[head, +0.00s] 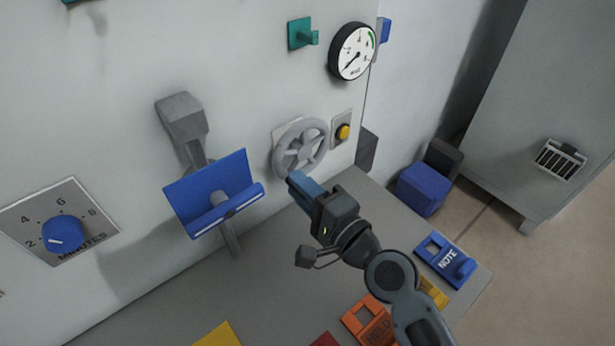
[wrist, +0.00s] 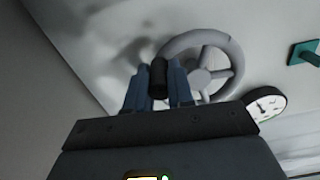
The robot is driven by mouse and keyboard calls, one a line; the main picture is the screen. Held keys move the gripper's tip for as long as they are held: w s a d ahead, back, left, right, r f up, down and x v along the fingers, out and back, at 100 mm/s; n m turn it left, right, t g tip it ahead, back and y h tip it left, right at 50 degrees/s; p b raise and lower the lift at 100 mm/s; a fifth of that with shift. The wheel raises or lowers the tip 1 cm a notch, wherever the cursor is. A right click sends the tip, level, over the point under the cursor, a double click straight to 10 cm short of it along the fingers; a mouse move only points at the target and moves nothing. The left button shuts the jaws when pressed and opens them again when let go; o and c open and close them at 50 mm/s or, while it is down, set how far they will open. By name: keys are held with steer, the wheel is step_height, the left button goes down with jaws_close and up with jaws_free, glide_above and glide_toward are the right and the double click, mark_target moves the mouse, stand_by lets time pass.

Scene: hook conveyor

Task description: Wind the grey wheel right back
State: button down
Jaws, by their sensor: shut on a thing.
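The grey wheel (head: 303,147) is a spoked handwheel mounted on the pale wall panel. It also shows in the wrist view (wrist: 200,78). A black knob (wrist: 159,77) stands at the wheel's rim, between my gripper's blue fingers. My gripper (head: 297,184) is at the lower edge of the wheel in the head view and is shut on this knob. In the head view the fingers hide the knob.
A round gauge (head: 353,52), its needle toward the lower left, sits above the wheel. A yellow button (head: 343,132) is just right of it. A blue tray-like flap (head: 210,190) on a grey lever stands left. A grey ledge (head: 265,275) with labelled blocks lies below.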

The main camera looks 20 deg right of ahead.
steer(key=shift+s+a+r+m+p, duration=0.1)
steer(key=shift+a+r+m+p, duration=0.2)
steer(key=shift+m+p, duration=0.45)
steer(key=shift+s+a+r+m+p, duration=0.1)
steer(key=shift+a+r+m+p, duration=0.25)
steer(key=shift+m, duration=0.6)
steer(key=shift+d, duration=0.1)
steer(key=c, duration=1)
jaws_free()
steer(key=shift+b+v, duration=1.3)
steer(key=shift+v, duration=2.6)
